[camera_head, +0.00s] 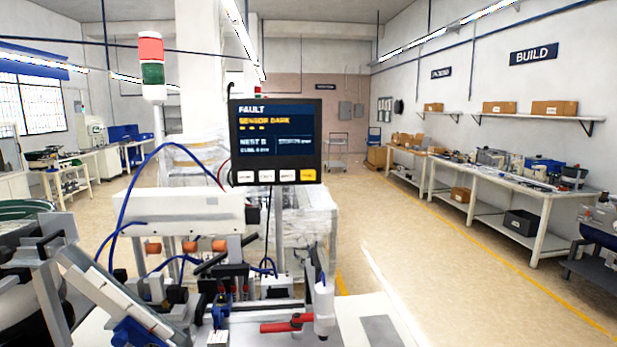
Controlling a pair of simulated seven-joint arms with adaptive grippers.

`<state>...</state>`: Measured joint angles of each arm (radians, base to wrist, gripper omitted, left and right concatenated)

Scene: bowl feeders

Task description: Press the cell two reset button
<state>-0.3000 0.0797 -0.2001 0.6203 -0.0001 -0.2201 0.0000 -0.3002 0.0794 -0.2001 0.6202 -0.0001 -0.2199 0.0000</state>
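A dark display panel (276,139) stands on a post above the machine in the middle. Its screen reads FAULT, SENSOR DARK and NEST B, with smaller lines that I cannot read clearly. Along its lower edge is a row of several keys: white ones at the left and middle, such as this white key (245,176), and a yellow key (308,175) at the right end. The key labels are too small to read, and I cannot tell any button as the cell two reset button. I make out neither of my grippers in this view.
A stack light (151,62), red over green, stands left of the panel. Below are a white machine housing (185,212), a tilted grey track (118,297), a red-handled clamp (287,324) and a white cylinder (324,303). Benches (500,187) line the right wall; the floor between is clear.

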